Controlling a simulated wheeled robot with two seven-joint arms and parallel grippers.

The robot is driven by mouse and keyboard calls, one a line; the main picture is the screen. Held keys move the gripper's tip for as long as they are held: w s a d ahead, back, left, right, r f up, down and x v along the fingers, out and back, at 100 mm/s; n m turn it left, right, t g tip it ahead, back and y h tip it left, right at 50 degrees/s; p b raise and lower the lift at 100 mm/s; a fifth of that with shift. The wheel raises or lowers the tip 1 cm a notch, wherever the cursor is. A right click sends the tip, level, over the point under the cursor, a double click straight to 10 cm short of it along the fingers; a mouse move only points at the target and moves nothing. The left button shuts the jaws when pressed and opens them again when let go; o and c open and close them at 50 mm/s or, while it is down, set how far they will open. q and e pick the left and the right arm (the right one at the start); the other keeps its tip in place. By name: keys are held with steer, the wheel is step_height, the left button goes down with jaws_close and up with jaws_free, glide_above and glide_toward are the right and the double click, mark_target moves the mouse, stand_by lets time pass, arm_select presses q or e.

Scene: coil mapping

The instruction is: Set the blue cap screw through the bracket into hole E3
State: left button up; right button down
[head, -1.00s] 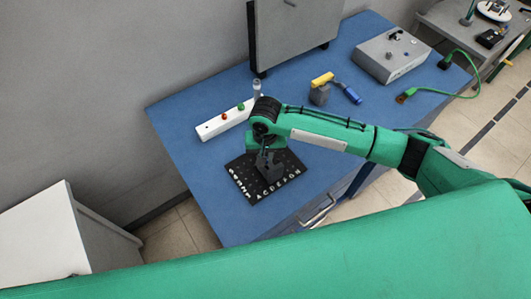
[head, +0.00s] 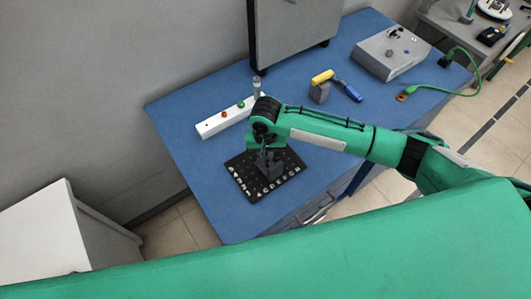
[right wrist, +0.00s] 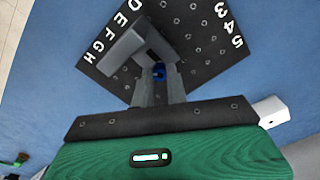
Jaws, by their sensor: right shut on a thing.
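The black hole plate (head: 285,160) with white letters lies on the blue table. Its lettered and numbered edges also show in the right wrist view (right wrist: 215,68). My right gripper (head: 268,165) is over the plate. In the right wrist view its fingers (right wrist: 160,83) are shut on the blue cap screw (right wrist: 159,71), of which only a small blue part shows between the fingertips. The grey bracket (right wrist: 137,42) is at the plate, just beyond the fingertips. The screw's tip and hole E3 are hidden, so I cannot tell whether it is in. My left gripper is not in view.
A white block (head: 213,126) with red and green pieces stands behind the plate. A grey block (head: 320,93), a yellow-handled tool (head: 322,78) and a blue-handled one (head: 350,92) lie to the right. A grey box (head: 392,54) and green cable (head: 466,57) are farther right.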

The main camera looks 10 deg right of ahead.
steer(key=shift+f, duration=0.55)
stand_by(0.5)
steer(key=m, duration=0.2)
steer(key=shift+s+a+m, duration=0.1)
steer(key=shift+s+m, duration=0.05)
steer(key=shift+m, duration=0.15)
steer(key=m, duration=0.2)
steer(key=shift+m, duration=0.3)
steer(key=c, duration=1.3)
jaws_free()
step_height(320, 180, up, 14)
steer(key=shift+f+b, duration=0.1)
steer(key=shift+b, duration=1.15)
